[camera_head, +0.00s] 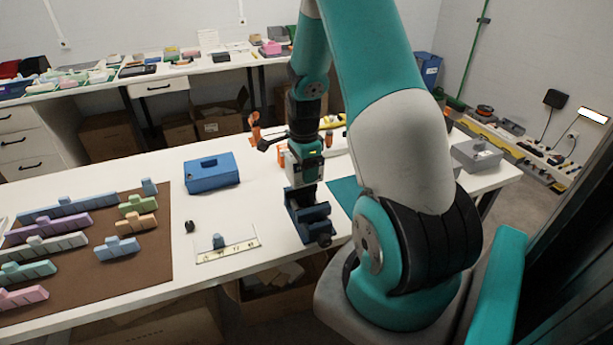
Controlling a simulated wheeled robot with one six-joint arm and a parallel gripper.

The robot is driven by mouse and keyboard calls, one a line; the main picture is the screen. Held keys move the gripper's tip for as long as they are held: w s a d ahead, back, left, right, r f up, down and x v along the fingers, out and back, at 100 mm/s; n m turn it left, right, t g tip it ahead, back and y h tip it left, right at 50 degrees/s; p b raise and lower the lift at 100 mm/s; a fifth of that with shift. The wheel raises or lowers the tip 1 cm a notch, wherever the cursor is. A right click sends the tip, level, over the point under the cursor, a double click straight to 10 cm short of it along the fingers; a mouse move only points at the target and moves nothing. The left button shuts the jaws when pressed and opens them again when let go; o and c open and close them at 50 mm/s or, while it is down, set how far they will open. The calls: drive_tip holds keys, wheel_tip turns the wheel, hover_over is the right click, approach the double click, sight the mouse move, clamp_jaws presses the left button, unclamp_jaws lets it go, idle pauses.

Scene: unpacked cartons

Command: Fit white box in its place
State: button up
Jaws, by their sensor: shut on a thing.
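My gripper (307,208) points down over the white table, right of its middle. Its end is dark blue and blocky, and I cannot make out the shape of what its jaws are shut on. I cannot clearly pick out a white box in its jaws. A pale grey-white box (477,156) with a raised knob on its lid stands at the table's right end, apart from my gripper. A white flat holder (243,247) with a small blue-grey block (218,241) lies left of my gripper.
A blue box (211,172) stands back left of my gripper. A brown mat (140,270) at left carries several coloured knobbed bars. A small black knob (190,226) stands beside the mat. A teal mat (345,191) lies right of my gripper. Orange items (255,125) stand behind.

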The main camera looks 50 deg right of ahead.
drive_tip(key=shift+s+d+f+m, duration=0.25)
drive_tip(key=shift+d+m, duration=0.1)
drive_tip(key=shift+m, duration=0.05)
drive_tip(key=shift+w+f+b, duration=0.1)
drive_tip(key=shift+f+b, duration=1.8)
drive_tip(key=shift+f, duration=0.2)
drive_tip(key=shift+f, duration=0.15)
drive_tip(key=shift+f+b, duration=1.2)
drive_tip(key=shift+f, duration=0.45)
drive_tip(key=o, duration=1)
drive_tip(key=shift+r, duration=0.1)
drive_tip(key=shift+o, duration=0.2)
wheel_tip(320, 180, up, 17)
drive_tip(key=shift+r, duration=0.2)
